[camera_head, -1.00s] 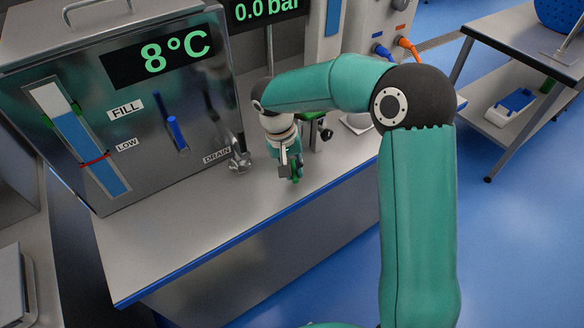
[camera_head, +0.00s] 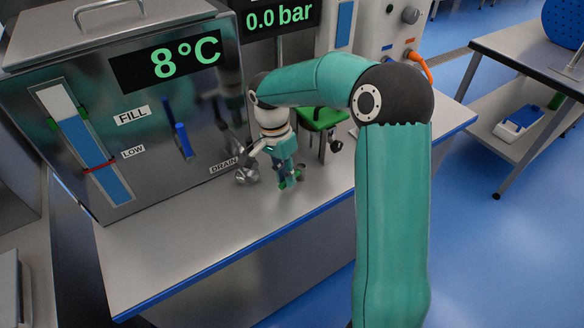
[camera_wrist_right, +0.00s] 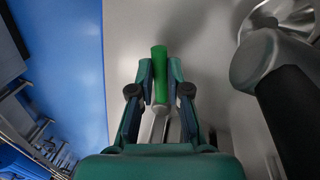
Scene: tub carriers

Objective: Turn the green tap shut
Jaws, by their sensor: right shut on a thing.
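The green tap handle (camera_wrist_right: 158,62) is a short green bar, held between the fingertips of my right gripper (camera_wrist_right: 160,88) in the right wrist view. In the head view my right gripper (camera_head: 288,178) points down just right of the metal drain outlet (camera_head: 247,172), and bits of green show at its fingertips. The gripper is shut on the handle and hides part of it. A grey metal stem shows below the handle between the fingers in the wrist view. My left gripper is out of view.
The steel tank (camera_head: 75,205) with a blue lever (camera_head: 182,140) stands close to the left. A green-topped stand (camera_head: 322,118) is just behind on the right. The bench top in front (camera_head: 190,240) is clear. A side table (camera_head: 500,60) stands at the right.

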